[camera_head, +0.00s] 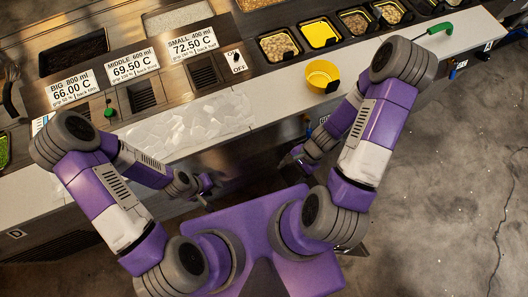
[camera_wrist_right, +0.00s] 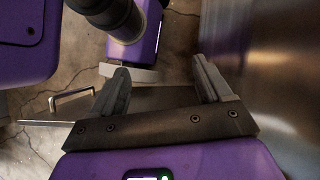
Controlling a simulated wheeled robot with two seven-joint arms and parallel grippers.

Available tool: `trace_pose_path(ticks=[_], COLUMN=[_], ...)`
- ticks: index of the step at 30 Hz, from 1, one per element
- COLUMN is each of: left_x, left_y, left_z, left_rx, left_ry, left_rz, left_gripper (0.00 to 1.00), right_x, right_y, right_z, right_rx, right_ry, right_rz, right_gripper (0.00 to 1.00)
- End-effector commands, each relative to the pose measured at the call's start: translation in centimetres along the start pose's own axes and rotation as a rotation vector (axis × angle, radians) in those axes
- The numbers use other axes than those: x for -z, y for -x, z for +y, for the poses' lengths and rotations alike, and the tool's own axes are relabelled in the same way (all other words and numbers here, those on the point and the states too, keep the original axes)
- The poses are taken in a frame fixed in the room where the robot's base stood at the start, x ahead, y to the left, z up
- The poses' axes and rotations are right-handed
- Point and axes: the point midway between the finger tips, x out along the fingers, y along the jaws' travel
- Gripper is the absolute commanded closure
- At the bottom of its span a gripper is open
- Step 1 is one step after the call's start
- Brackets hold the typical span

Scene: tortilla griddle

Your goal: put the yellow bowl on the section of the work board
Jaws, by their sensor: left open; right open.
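The yellow bowl (camera_head: 322,74) stands upright on the pale work board (camera_head: 272,94), near its back edge, just below the row of food containers. It has a dark tab on its right side. My left gripper (camera_head: 207,184) is low in front of the counter, open and empty. My right gripper (camera_head: 292,160) is also below the counter's front edge, well below and left of the bowl. In the right wrist view the fingers of my right gripper (camera_wrist_right: 165,85) are spread with nothing between them. The bowl is not in that view.
Several food containers (camera_head: 278,45) line the back, one holding yellow contents (camera_head: 319,34). A green-handled tool (camera_head: 440,29) lies at the right. Price signs (camera_head: 131,65) and a switch panel (camera_head: 235,58) are at left. Whitish flat pieces (camera_head: 185,127) cover the board's left part.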

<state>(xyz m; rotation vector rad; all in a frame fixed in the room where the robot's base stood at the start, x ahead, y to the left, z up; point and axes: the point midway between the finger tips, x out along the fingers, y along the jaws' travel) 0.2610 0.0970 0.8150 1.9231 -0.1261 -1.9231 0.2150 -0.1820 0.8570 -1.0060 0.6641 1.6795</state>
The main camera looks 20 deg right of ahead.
Motion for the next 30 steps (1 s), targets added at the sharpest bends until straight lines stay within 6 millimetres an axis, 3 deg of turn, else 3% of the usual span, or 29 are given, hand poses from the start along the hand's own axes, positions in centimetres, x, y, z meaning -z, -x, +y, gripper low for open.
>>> trace_pose_path(ticks=[3, 6, 10, 14, 23, 30], left_x=[0.0, 0.0, 0.0, 0.0, 0.0, 0.1], left_y=[0.0, 0.0, 0.0, 0.0, -0.1, -3.0], left_z=[0.0, 0.0, 0.0, 0.0, 0.0, -1.1], left_rx=[0.0, 0.0, 0.0, 0.0, 0.0, 0.0], left_ry=[0.0, 0.0, 0.0, 0.0, 0.0, 0.0], left_rz=[0.0, 0.0, 0.0, 0.0, 0.0, 0.0], left_gripper=[0.57, 0.57, 0.57, 0.57, 0.57, 0.57], right_x=[-0.4, -1.2, -2.7, -3.5, -3.4, -1.8], right_y=[-3.3, -5.2, -6.7, -7.2, -7.3, -10.0], right_z=[-1.6, -3.8, -5.9, -6.8, -6.9, -6.7], right_rx=[-0.077, -0.067, -0.024, 0.002, 0.004, 0.004], right_ry=[0.43, 0.713, 0.939, 1.025, 1.028, 1.026], right_rz=[0.115, 0.18, 0.221, 0.234, 0.236, 0.236], right_gripper=[0.22, 0.22, 0.22, 0.22, 0.22, 0.22])
